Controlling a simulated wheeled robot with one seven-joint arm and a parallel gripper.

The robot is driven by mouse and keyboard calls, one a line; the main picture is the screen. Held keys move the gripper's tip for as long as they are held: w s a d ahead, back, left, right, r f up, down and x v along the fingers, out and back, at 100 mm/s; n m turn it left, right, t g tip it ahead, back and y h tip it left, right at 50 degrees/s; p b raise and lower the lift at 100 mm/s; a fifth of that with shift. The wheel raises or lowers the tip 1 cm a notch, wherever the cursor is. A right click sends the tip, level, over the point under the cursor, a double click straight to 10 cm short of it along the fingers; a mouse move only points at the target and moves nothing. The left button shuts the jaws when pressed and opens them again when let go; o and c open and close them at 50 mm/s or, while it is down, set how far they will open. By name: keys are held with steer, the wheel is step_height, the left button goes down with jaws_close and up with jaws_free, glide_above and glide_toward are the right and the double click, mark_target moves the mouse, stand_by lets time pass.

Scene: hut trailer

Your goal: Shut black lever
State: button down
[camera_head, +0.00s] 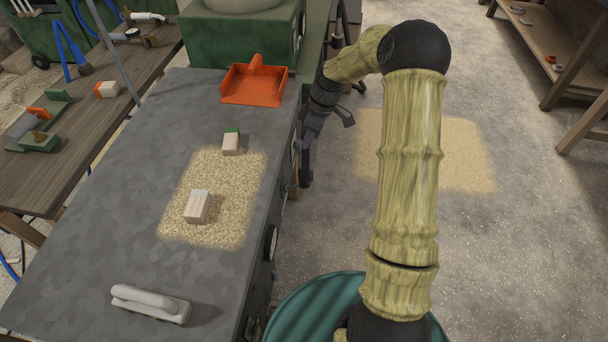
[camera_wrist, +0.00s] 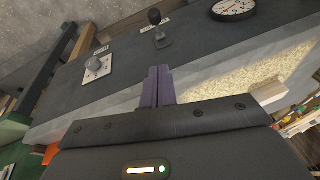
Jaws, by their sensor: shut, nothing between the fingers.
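The black lever (camera_wrist: 156,24) shows in the wrist view, standing out from a dark panel (camera_wrist: 195,55) with a round knob and a small label beside it. My gripper (camera_wrist: 158,72) has its two purple fingers pressed together and empty. The fingertips point toward the panel, just below the lever in the picture, and appear apart from it. In the head view my arm reaches down along the right side of the grey-topped bench. The lever does not show clearly there, and the fingertips are hard to make out.
A grey knob (camera_wrist: 96,66) and a round gauge (camera_wrist: 234,8) sit on the same panel. On the bench top (camera_head: 105,210) are wood blocks (camera_head: 198,206), an orange dustpan (camera_head: 254,84), sawdust and a white-handled tool (camera_head: 151,304). Floor to the right is open.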

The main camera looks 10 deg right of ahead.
steer(key=shift+f, duration=0.1)
glide_above(299, 186)
steer(key=w+d, duration=0.1)
step_height(299, 186, down, 12)
steer(key=shift+d+r, duration=0.15)
steer(key=shift+s+d+f, duration=0.2)
steer(key=shift+s+f, duration=0.05)
steer(key=shift+f, duration=0.3)
steer(key=shift+d, duration=0.1)
steer(key=s+d+f+t+y+b, duration=0.1)
steer(key=d+f+t+y+b, duration=0.2)
steer(key=f+y+b, duration=0.6)
steer(key=shift+s+d+f+n+t+y+b, duration=0.35)
steer(key=shift+y+b, duration=0.35)
steer(key=shift+b, duration=2.15)
